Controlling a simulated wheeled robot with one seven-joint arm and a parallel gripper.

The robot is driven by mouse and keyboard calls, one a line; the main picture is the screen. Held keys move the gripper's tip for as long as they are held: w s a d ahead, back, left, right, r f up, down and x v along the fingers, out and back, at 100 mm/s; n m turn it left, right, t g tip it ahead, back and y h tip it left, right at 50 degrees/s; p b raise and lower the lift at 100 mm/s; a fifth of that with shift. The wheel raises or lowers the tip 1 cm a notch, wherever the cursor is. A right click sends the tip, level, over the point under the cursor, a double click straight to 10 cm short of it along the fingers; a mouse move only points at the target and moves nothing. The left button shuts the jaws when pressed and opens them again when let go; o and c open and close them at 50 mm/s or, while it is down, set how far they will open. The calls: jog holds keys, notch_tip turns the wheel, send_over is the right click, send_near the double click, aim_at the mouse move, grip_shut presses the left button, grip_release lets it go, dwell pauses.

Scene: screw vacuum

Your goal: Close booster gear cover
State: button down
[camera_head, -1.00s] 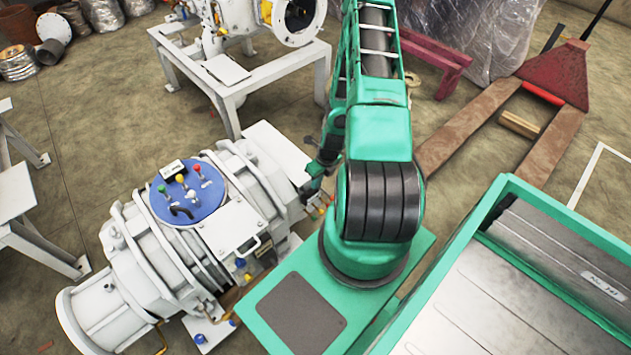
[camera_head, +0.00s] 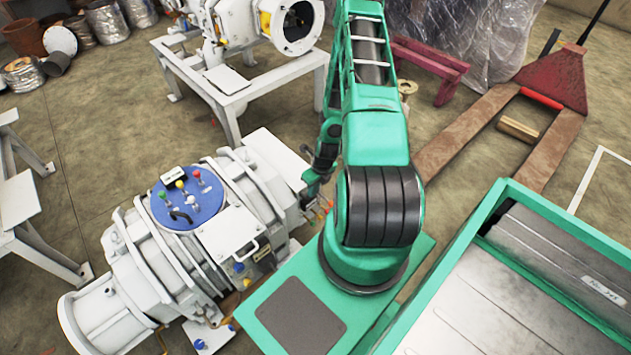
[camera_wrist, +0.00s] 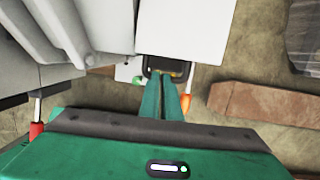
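The white booster (camera_head: 205,245) lies on the left, with a blue disc of coloured knobs and a flat handled panel on top. A white box-like end part (camera_head: 278,165) is at its far right; I cannot tell for sure which part is the gear cover. My gripper (camera_head: 312,190) is low beside this end part, partly hidden by my arm. In the wrist view, my gripper (camera_wrist: 165,82) has its two teal fingers close together, pointing at a black loop-like fitting (camera_wrist: 153,62) at the edge of a white panel (camera_wrist: 190,30). Contact with the fitting is unclear.
An orange-handled part (camera_wrist: 186,101) and a green knob (camera_wrist: 137,80) sit close beside the fingers. A white stand (camera_head: 240,90) is behind the booster. A pallet jack (camera_head: 480,125) lies to the right.

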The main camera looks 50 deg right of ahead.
jog(key=shift+w+a+r, duration=0.15)
jog(key=shift+r, duration=0.25)
jog(key=a+v, duration=0.1)
jog(key=v, duration=1.2)
jog(key=shift+r, duration=0.15)
jog(key=s+a+r+n+g+h, duration=0.1)
jog(key=s+r+n, duration=0.1)
jog(key=r+n, duration=0.75)
jog(key=s+a+r+n+g+h, duration=0.1)
jog(key=r+n, duration=0.5)
jog(key=r, duration=0.7)
jog(key=s+a+r+n, duration=0.4)
jog(key=s+r+n, duration=0.2)
jog(key=r+n, duration=0.1)
jog(key=s+a+r+n+y, duration=0.1)
jog(key=s+a+r+n, duration=0.3)
jog(key=s+r+n, duration=0.3)
jog(key=shift+a+r+n, duration=0.3)
jog(key=shift+r+n, duration=0.15)
jog(key=shift+r, duration=0.35)
